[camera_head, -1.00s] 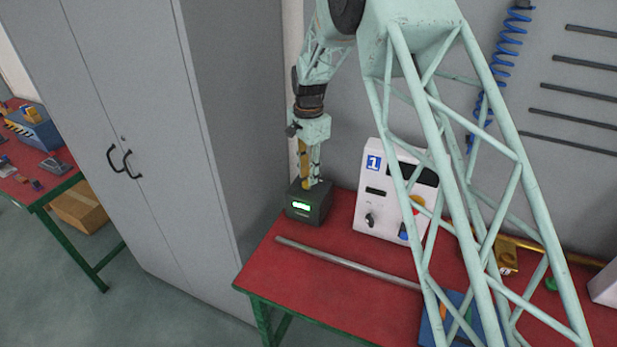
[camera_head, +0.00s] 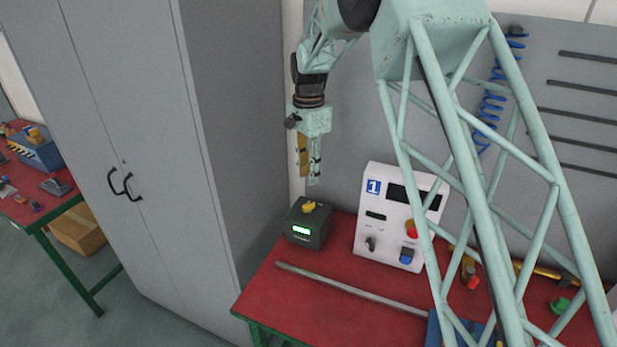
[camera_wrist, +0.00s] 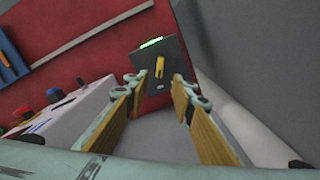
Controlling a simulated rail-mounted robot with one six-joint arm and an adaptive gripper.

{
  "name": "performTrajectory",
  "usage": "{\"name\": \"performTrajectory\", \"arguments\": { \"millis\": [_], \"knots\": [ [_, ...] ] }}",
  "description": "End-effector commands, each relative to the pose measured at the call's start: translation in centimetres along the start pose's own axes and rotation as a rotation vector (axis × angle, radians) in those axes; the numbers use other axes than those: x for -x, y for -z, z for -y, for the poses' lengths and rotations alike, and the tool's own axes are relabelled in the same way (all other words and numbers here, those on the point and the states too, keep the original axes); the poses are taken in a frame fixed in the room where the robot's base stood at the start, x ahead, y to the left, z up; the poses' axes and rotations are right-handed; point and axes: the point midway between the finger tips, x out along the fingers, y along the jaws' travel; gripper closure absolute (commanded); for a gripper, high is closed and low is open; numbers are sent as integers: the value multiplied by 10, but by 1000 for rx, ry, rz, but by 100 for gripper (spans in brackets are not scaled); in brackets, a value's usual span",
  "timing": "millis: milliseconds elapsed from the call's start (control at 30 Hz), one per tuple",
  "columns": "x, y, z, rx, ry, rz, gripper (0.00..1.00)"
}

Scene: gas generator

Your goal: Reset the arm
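My gripper (camera_head: 314,180) hangs from the arm, pointing down, above the dark box (camera_head: 307,224) with a lit green display. The box stands on the left end of the red table, and a yellow knob (camera_head: 309,207) sits on its top. In the wrist view my gripper (camera_wrist: 168,84) is open, its two yellow-padded fingers spread apart with nothing between them. The dark box (camera_wrist: 150,60) and its yellow knob (camera_wrist: 160,62) show beyond the fingertips, apart from them.
A white control panel (camera_head: 375,207) marked 1 stands right of the box. A metal rod (camera_head: 345,288) lies on the red table (camera_head: 268,310). A grey cabinet (camera_head: 150,130) stands close on the left. A second table with a blue toolbox (camera_head: 38,150) is at far left.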

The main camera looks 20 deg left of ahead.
Motion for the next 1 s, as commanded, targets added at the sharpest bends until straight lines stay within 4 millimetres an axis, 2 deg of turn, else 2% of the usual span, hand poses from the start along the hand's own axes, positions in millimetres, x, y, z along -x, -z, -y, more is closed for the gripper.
{"name": "performTrajectory", "arguments": {
  "millis": [567, 767, 1000],
  "knots": [
    [1, 0, 0, 0, 1, -1, 77],
    [15, 7, -12, 10, 9, -4, 77],
    [46, 21, -43, 39, 24, -11, 77]
  ]
}}
